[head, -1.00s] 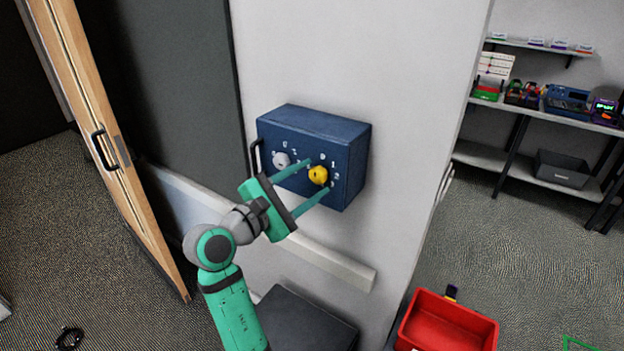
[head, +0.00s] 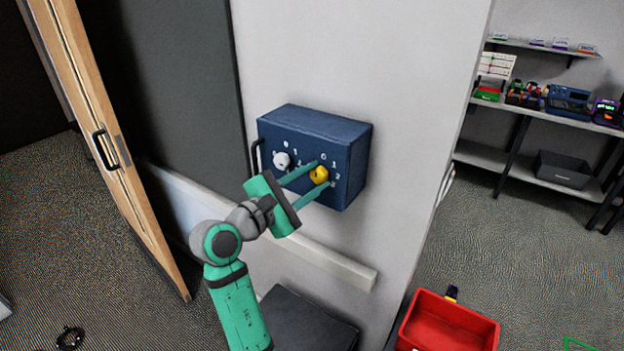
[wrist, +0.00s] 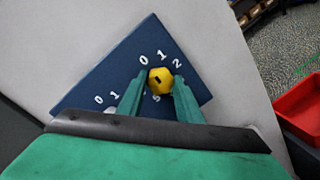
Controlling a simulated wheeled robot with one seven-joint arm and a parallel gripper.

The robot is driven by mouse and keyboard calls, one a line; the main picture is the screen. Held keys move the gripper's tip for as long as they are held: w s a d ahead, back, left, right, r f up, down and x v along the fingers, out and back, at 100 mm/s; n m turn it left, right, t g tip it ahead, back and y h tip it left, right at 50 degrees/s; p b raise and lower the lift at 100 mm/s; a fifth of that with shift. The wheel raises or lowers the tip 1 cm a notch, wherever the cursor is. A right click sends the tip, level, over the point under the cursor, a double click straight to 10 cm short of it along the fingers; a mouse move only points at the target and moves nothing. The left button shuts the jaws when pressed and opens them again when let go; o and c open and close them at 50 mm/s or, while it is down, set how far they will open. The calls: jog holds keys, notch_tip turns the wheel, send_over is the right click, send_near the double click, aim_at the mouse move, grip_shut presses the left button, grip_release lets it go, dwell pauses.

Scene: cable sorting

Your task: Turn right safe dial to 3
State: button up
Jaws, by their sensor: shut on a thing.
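The blue safe (head: 345,150) is fixed to the light wall, with a white left dial (head: 283,160) and a yellow right dial (head: 319,175) on its front. My gripper (head: 318,174) is shut on the yellow right dial, one finger on each side of it. In the wrist view the yellow dial (wrist: 160,80) sits between the two green fingertips, with a dark mark on its face. The numbers 0, 1 and 2 show around it; the lower numbers are partly hidden by the fingers.
A black handle (head: 256,158) stands out at the safe's left side. A pale rail (head: 330,262) runs along the wall below. A red bin (head: 448,322) stands on the floor at lower right. Shelves (head: 540,120) stand at the far right. A wooden door (head: 105,130) is at left.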

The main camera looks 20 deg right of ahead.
jog(key=m+y, duration=0.1)
jog(key=m, duration=0.5)
jog(key=shift+s+d+m, duration=0.1)
jog(key=shift+m, duration=0.3)
jog(key=shift+m+y, duration=0.3)
jog(key=shift+m, duration=0.9)
jog(key=m, duration=0.4)
jog(key=shift+t+y, duration=0.3)
jog(key=shift+y, duration=0.1)
jog(key=m+t, duration=0.1)
jog(key=m, duration=0.4)
jog(key=shift+d+m+y, duration=0.1)
jog(key=shift+m+y, duration=0.2)
jog(key=shift+y, duration=0.1)
jog(key=m+t, duration=0.1)
jog(key=m, duration=0.3)
jog(key=shift+m, duration=0.4)
jog(key=o, duration=1)
jog(key=shift+o, duration=0.2)
